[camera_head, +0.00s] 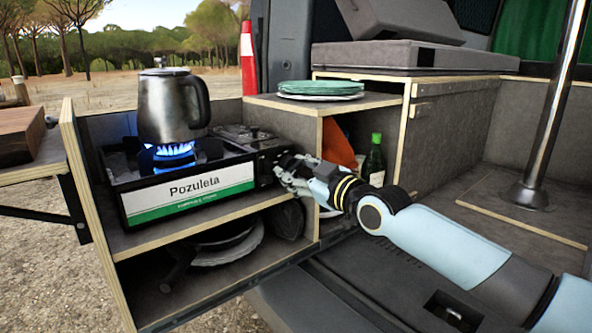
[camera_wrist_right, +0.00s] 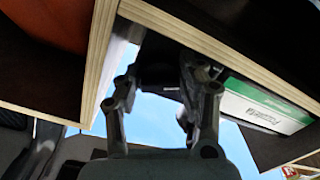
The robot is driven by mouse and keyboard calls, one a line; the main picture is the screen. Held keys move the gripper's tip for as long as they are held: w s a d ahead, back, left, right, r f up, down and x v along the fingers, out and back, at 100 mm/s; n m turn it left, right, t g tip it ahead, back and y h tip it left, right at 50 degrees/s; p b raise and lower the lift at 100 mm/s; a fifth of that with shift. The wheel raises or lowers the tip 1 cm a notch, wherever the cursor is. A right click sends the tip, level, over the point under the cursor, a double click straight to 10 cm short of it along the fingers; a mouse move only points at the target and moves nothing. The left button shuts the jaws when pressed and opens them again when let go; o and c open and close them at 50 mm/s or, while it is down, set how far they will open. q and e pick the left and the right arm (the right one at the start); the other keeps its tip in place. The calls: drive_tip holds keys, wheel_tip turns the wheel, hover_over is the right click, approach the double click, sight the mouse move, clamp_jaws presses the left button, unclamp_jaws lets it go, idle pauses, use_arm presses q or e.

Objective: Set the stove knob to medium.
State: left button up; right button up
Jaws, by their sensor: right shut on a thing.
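The camping stove (camera_head: 190,194) stands on the pull-out shelf, its front carrying a white and green label reading "Pozuleta". A blue flame (camera_head: 168,151) burns on it under a metal kettle (camera_head: 172,106). My right gripper (camera_head: 284,170) is at the right end of the stove's front, shut on the stove knob. The fingers cover the knob in the head view, so its setting cannot be read. In the right wrist view the fingers (camera_wrist_right: 160,80) reach up to a dark part beside the stove's label (camera_wrist_right: 265,108). My left gripper is not in view.
Green plates (camera_head: 320,88) lie on the counter right of the stove. A green bottle (camera_head: 375,160) and an orange item (camera_head: 338,146) stand in the compartment behind my right gripper. Dishes (camera_head: 225,245) sit on the lower shelf. A metal pole (camera_head: 552,110) rises at the right.

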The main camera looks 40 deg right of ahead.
sight(295, 166)
drive_tip(key=m, duration=0.5)
drive_tip(key=shift+a+p, duration=0.1)
drive_tip(key=shift+p, duration=0.3)
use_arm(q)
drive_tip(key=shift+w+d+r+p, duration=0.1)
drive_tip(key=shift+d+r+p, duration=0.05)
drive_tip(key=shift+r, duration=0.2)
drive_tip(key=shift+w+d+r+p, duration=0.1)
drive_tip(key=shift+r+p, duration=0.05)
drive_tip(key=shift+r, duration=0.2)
use_arm(e)
drive_tip(key=m, duration=0.4)
drive_tip(key=shift+f+m, duration=0.1)
drive_tip(key=shift+m, duration=0.6)
drive_tip(key=o, duration=0.8)
drive_tip(key=shift+o, duration=0.2)
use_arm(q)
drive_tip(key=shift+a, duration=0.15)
use_arm(e)
wheel_tip(295, 166, up, 10)
